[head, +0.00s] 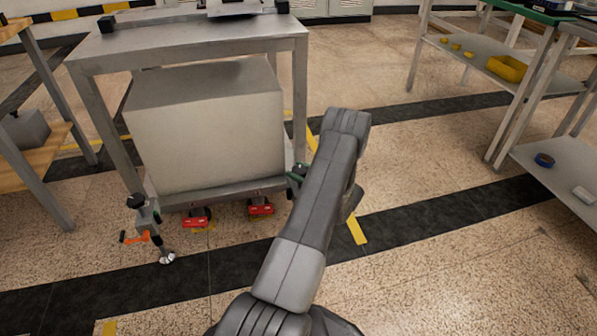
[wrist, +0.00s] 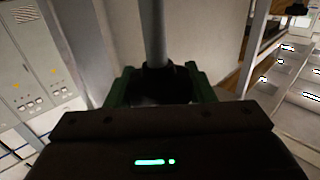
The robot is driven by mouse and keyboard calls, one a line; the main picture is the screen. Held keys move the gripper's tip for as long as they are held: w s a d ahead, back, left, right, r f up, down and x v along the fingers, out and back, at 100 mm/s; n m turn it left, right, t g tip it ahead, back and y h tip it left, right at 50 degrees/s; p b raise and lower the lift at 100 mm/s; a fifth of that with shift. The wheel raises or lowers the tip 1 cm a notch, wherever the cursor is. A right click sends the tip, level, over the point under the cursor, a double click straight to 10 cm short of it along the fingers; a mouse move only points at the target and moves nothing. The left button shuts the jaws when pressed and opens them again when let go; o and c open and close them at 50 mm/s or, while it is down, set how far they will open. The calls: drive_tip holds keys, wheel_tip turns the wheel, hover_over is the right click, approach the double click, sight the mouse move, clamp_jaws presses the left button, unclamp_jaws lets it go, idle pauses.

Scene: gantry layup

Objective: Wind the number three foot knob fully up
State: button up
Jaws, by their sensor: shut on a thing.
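A steel frame table (head: 210,45) stands on the left with foot knobs at its legs. My gripper (wrist: 157,84) has green fingers on both sides of a dark foot knob (wrist: 158,70) under a grey post in the wrist view. It is shut on this knob. In the head view a green part of my gripper (head: 297,172) shows by the table's front right leg, and my arm hides most of that foot. Another dark foot knob (head: 136,202) with a metal foot below shows at the front left leg. I cannot read any knob number.
A large grey block (head: 205,135) sits on the table's lower shelf. Two red castors (head: 196,217) are under the front edge. An orange lever (head: 133,237) sticks out at the left foot. A shelf bench with a yellow bin (head: 507,69) stands right. The floor in front is clear.

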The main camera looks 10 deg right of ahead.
drive_tip(key=o, duration=1)
drive_tip(key=shift+s+d, duration=0.1)
drive_tip(key=p+v, duration=0.4)
drive_tip(key=v, duration=0.9)
drive_tip(key=shift+s+d, duration=0.2)
